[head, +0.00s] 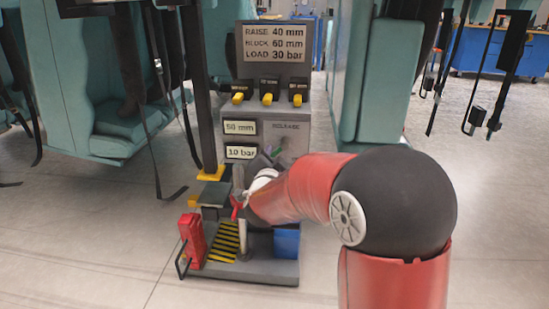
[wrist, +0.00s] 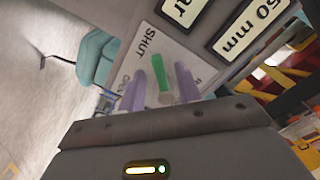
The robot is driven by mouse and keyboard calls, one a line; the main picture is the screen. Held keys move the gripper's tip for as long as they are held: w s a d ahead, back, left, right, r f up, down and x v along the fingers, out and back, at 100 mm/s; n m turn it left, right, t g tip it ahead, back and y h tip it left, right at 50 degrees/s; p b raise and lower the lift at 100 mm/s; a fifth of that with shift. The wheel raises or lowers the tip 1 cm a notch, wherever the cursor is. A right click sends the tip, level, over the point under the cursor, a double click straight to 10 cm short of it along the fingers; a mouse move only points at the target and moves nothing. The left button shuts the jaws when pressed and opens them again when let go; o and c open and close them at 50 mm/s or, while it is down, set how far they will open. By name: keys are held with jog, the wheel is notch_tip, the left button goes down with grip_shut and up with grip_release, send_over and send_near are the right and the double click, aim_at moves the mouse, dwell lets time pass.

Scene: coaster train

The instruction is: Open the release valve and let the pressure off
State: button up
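The release valve's green handle (wrist: 158,80) stands on a pale plate marked SHUT, with a second label partly hidden by my fingers. The handle also shows in the head view (head: 275,153), on the grey console's (head: 292,112) front under the word RELEASE. My gripper (wrist: 160,70) is open, with its two purple fingers on either side of the handle. A gap shows between the handle and each finger. In the head view my arm hides most of the gripper and the plate's lower part.
A sign (head: 274,43) reads RAISE 40 mm, BLOCK 60 mm, LOAD 30 bar. Below it are several yellow switches (head: 267,98). Two displays show mm (head: 240,127) and bar (head: 241,152). A red jack-like part (head: 193,240) and a blue bin (head: 286,243) sit on the base. Teal seats with hanging straps flank the console.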

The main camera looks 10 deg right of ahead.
jog(key=shift+w+d, duration=0.1)
jog(key=shift+w, duration=0.2)
grip_shut()
